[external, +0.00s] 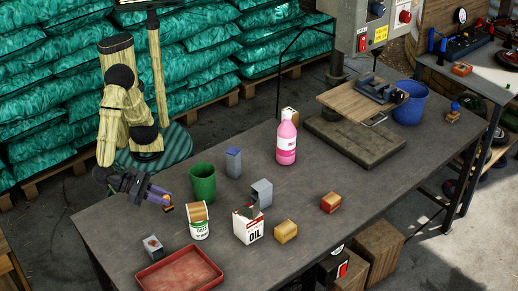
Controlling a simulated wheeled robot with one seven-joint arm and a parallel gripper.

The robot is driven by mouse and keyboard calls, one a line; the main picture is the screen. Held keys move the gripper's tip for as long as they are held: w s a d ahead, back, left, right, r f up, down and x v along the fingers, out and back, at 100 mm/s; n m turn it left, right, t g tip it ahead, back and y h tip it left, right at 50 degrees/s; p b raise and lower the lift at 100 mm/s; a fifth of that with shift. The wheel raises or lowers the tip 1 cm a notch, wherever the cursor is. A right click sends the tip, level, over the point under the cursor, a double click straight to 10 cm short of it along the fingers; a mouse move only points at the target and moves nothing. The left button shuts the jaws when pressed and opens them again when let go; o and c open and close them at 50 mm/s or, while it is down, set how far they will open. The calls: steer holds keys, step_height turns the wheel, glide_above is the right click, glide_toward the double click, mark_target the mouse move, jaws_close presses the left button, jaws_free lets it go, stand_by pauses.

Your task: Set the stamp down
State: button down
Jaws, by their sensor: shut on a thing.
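My gripper (160,194) is at the left of the workbench, above its back left part. It is shut on a small brown and orange thing, which I take to be the stamp (168,208). The stamp is mostly hidden by the fingers and too small to make out in detail. It appears held above the bench top (118,222), left of a white and green can (199,228) and in front of a green cup (202,183).
A red tray (180,272) and a small grey box (153,246) lie at the front left. An oil carton (248,226), a pink bottle (286,143), a blue-grey block (233,162) and wooden blocks (286,231) stand to the right. Bare bench shows left of the grey box.

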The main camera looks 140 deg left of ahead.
mark_target(163, 206)
steer(key=shift+f+b, duration=0.5)
steer(key=shift+f, duration=1.4)
steer(key=shift+f+b, duration=0.2)
steer(key=shift+b, duration=0.1)
steer(key=c, duration=1.3)
jaws_free()
steer(key=shift+o, duration=0.2)
steer(key=shift+r+p, duration=0.2)
steer(key=shift+p, duration=0.1)
steer(key=shift+s+d+r, duration=0.1)
steer(key=shift+r, duration=0.05)
steer(key=p+v, duration=0.1)
steer(key=v, duration=1)
steer(key=shift+s+d+p, duration=0.25)
steer(key=shift+d+p, duration=0.05)
steer(key=shift+p, duration=0.05)
